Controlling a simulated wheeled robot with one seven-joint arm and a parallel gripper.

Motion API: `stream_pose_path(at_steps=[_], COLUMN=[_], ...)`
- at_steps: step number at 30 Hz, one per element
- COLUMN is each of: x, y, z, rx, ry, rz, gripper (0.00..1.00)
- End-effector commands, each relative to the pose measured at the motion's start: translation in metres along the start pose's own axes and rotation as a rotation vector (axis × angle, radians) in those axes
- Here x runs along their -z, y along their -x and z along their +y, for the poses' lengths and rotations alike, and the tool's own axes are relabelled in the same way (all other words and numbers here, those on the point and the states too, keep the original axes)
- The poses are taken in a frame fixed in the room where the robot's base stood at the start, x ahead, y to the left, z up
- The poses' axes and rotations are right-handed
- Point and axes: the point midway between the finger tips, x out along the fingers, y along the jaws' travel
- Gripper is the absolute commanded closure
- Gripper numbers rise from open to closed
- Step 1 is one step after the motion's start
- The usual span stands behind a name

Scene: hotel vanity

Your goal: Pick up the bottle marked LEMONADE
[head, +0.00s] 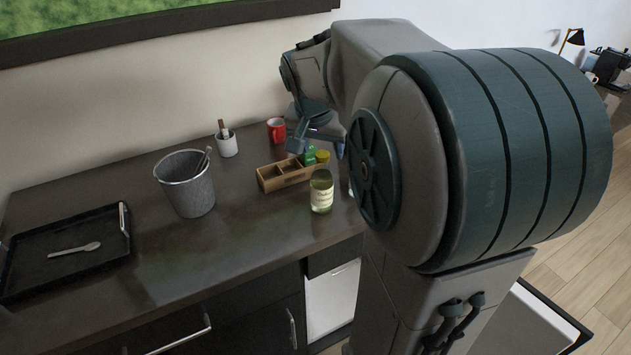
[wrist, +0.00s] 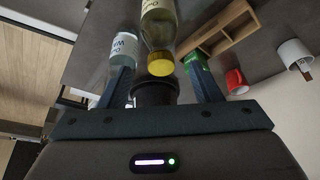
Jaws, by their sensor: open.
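A bottle (head: 321,195) of pale yellow-green liquid with a cream label stands on the counter in front of the wooden box. Its label is too small to read surely. In the wrist view a bottle with pale yellow liquid (wrist: 158,22) and a yellow cap lies just beyond my fingertips, appearing the same one. My gripper (wrist: 160,72) is open, with nothing held. A clear bottle with a white label (wrist: 122,48) stands beside my left finger in the wrist view.
A wooden box (head: 284,178), a green item (head: 309,156), a red mug (head: 276,130) and a white cup (head: 227,145) stand nearby. A grey bin (head: 188,190) and a black tray (head: 30,285) with a spoon (head: 75,249) are left.

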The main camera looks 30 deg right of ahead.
Motion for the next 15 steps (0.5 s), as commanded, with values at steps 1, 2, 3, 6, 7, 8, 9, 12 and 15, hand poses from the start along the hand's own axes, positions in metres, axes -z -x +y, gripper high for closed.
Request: stream_pose_path(at_steps=[1, 2, 3, 6, 7, 8, 9, 12, 15], x=[0.000, 0.000, 0.000, 0.000, 0.000, 0.000, -0.001, 0.000, 0.000], y=[-0.003, -0.004, -0.007, -0.019, -0.024, -0.029, -0.035, -0.048, -0.054], z=[0.000, 0.000, 0.000, 0.000, -0.001, -0.001, -0.001, -0.001, -0.001], rx=[0.000, 0.000, 0.000, -0.002, -0.002, -0.002, -0.002, -0.001, 0.000], ry=[0.000, 0.000, 0.000, 0.001, 0.001, 0.001, 0.001, 0.001, 0.000], rz=[0.000, 0.000, -0.001, -0.004, -0.004, -0.004, -0.004, -0.002, 0.000], gripper=[0.42, 0.42, 0.42, 0.42, 0.42, 0.42, 0.42, 0.42, 0.42])
